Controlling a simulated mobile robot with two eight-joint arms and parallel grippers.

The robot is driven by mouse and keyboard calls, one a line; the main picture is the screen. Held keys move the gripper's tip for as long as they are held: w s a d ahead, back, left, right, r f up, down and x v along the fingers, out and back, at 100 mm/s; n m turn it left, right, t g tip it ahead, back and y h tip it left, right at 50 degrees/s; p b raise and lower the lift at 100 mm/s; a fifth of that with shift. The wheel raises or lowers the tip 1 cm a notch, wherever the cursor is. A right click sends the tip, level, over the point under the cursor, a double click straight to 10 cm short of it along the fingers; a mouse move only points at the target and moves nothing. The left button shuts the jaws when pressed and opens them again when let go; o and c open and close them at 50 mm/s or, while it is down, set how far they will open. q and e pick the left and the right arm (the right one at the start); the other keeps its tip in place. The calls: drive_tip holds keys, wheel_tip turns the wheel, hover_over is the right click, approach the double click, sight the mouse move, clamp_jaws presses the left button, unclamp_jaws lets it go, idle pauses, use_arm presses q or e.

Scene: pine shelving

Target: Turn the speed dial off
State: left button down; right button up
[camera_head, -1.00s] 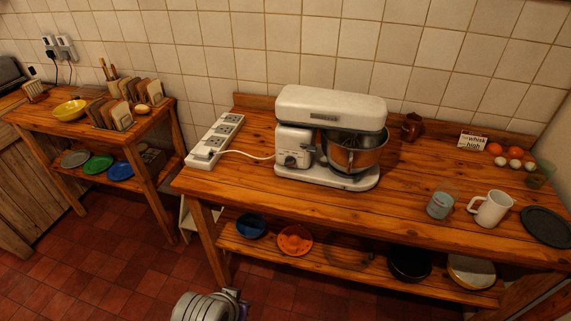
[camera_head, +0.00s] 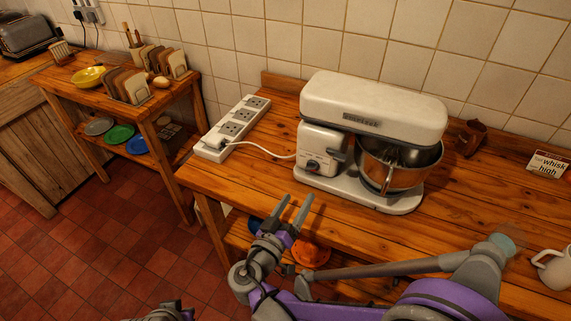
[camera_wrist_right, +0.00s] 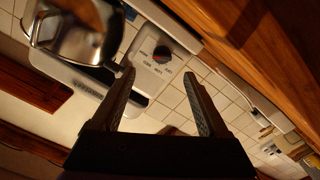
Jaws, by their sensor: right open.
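The speed dial (camera_head: 312,166) is a dark round knob on the lower left front of the white stand mixer (camera_head: 375,112). In the wrist view, tilted over, the dial (camera_wrist_right: 161,54) shows on its white panel, beyond and between my fingertips. My right gripper (camera_head: 295,202) is open and empty, in front of the table edge, below and short of the dial. It also shows in the wrist view (camera_wrist_right: 160,88), with its fingers apart and not touching the mixer. The dial's exact setting is too small to read.
A metal bowl (camera_head: 400,170) sits in the mixer. A white power strip (camera_head: 233,128) with a cord lies to the left. A card reading "whisk high" (camera_head: 548,165) stands right. A white mug (camera_head: 555,268) is at the lower right. The wood before the dial is clear.

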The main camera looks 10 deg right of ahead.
sight(310, 170)
drive_tip(key=shift+w+a+r+t, duration=0.1)
drive_tip(key=shift+w+a+t, duration=0.1)
drive_tip(key=shift+a+t, duration=0.15)
drive_tip(key=shift+w+r, duration=0.1)
drive_tip(key=shift+w, duration=0.1)
drive_tip(key=p+x, duration=0.1)
drive_tip(key=x, duration=0.9)
drive_tip(key=shift+d, duration=0.1)
drive_tip(key=shift+c, duration=0.3)
drive_tip(key=shift+s, duration=0.1)
clamp_jaws()
